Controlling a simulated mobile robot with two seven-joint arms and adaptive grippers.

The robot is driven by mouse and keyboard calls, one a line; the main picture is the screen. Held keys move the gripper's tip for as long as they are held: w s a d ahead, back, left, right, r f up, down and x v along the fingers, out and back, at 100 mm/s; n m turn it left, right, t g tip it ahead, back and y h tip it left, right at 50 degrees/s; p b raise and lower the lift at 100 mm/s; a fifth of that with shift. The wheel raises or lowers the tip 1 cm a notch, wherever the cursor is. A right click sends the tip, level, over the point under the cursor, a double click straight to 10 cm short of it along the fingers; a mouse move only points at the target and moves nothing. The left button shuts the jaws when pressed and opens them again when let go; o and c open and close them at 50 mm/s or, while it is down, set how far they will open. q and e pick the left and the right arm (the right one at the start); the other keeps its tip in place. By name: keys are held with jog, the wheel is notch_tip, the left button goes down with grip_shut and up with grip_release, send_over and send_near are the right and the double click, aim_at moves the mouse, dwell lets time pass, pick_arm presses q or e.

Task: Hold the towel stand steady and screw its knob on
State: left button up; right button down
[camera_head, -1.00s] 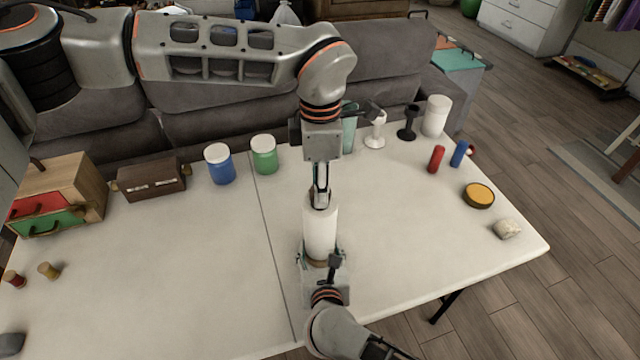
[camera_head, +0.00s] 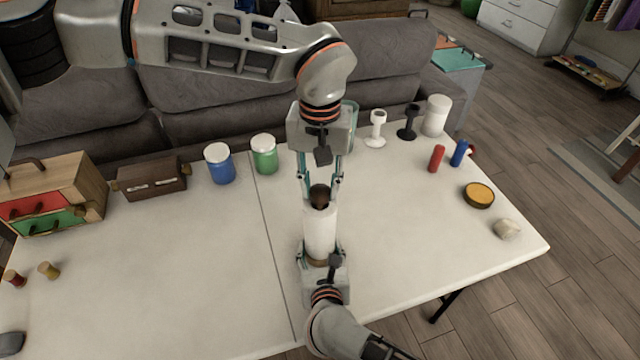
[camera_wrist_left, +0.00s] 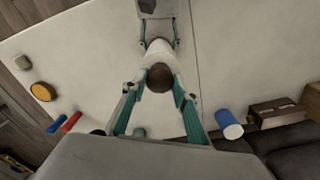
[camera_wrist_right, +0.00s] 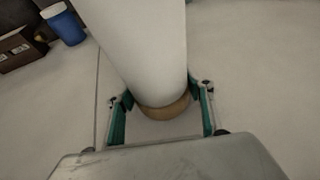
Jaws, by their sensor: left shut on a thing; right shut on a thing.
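The towel stand stands upright on the table, a white roll (camera_head: 320,232) on a round wooden base (camera_wrist_right: 165,108). The dark brown round knob (camera_head: 320,195) sits at the top of the roll; it also shows in the left wrist view (camera_wrist_left: 160,78). My left gripper (camera_head: 320,184) points down from above, shut on the knob with one finger on each side. My right gripper (camera_wrist_right: 162,100) comes from the near side and is shut on the wooden base, one finger on each side. The thread under the knob is hidden.
A blue jar (camera_head: 220,164) and a green jar (camera_head: 264,154) stand behind left, by a brown box (camera_head: 152,180). White (camera_head: 376,130) and black (camera_head: 408,122) stands, a red cylinder (camera_head: 437,158) and a yellow-topped round tin (camera_head: 479,195) lie right. The table beside the stand is clear.

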pick_arm(q)
jog(key=m, duration=0.3)
jog(key=o, duration=0.8)
jog(key=shift+c, duration=0.2)
jog(key=shift+r, duration=0.1)
jog(key=shift+r, duration=2.2)
jog(key=shift+c, duration=0.3)
